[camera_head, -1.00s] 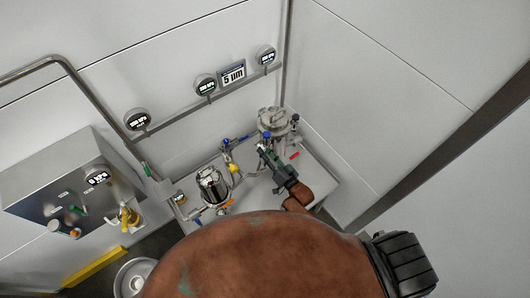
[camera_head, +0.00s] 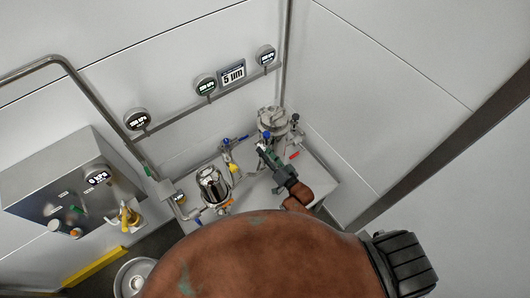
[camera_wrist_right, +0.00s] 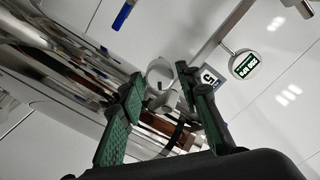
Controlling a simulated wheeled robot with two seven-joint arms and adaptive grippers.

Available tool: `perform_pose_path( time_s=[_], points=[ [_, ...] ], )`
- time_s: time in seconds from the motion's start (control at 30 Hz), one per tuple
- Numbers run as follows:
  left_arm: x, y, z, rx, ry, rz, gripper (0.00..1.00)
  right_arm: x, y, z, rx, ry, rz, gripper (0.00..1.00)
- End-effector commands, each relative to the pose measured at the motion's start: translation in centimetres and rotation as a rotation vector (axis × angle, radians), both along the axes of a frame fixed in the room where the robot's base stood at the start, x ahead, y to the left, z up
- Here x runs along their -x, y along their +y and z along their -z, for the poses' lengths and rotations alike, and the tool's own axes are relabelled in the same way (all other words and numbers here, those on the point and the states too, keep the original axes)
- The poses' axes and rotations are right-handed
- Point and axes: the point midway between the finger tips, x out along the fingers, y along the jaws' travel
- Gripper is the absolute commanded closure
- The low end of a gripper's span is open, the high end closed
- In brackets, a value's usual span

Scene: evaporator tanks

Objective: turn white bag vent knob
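My right gripper (camera_head: 264,151) is beside the grey lidded filter housing (camera_head: 273,121) at the back corner. In the right wrist view its two green-padded fingers (camera_wrist_right: 160,76) stand apart, open. A small white round knob-like part (camera_wrist_right: 160,73) shows between and just beyond the fingertips. It seems to be the white bag vent knob, but I cannot tell whether a finger touches it. In the head view the gripper and its surroundings are too small to pick that knob out. My left gripper is not in view.
A shiny steel vessel (camera_head: 211,184) with valves stands left of the gripper on the pale platform (camera_head: 318,180). A steel control box (camera_head: 62,190) is farther left. Round gauges (camera_head: 205,84) and a 5 µm sign (camera_head: 232,73) line the wall. A blue-handled valve (camera_head: 226,142) is close by.

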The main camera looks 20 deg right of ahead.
Motion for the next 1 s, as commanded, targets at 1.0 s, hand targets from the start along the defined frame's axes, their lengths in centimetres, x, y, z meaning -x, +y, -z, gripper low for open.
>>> perform_pose_path(
  time_s=[1.0],
  points=[
    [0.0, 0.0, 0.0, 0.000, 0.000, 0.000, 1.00, 11.3, -4.1, -0.1, 0.000, -0.001, -0.001, 0.69]
  ],
)
